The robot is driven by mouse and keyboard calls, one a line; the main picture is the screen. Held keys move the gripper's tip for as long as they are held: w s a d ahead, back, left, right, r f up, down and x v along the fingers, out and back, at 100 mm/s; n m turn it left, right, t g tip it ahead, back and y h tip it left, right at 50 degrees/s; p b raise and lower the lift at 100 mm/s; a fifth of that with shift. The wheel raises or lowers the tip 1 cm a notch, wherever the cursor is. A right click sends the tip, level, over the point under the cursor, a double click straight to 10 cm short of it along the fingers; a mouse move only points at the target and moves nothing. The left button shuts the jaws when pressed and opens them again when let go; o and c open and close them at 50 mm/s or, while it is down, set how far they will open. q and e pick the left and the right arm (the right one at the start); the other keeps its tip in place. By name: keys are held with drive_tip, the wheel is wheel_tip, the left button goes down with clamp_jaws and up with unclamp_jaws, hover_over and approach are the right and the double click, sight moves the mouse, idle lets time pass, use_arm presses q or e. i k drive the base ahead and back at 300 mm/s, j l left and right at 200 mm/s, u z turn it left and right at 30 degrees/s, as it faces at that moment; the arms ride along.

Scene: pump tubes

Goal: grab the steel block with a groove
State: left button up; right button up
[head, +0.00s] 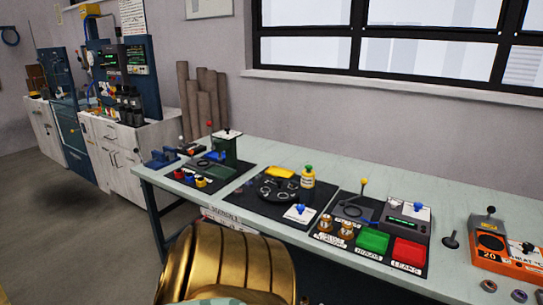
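I cannot make out a steel block with a groove for certain. A small dark grey piece (352,210) lies on the black mat right of the middle, but it is too small to tell its shape or any groove. Neither of my grippers is in view.

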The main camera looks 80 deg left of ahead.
sight(170, 157)
drive_tip(key=u, duration=3.35)
drive_tip(key=i+j+z, duration=0.15)
drive_tip(key=i, duration=0.3)
drive_tip(key=i+j+z, duration=0.2)
drive_tip(key=i, duration=0.3)
drive_tip(key=j, duration=0.1)
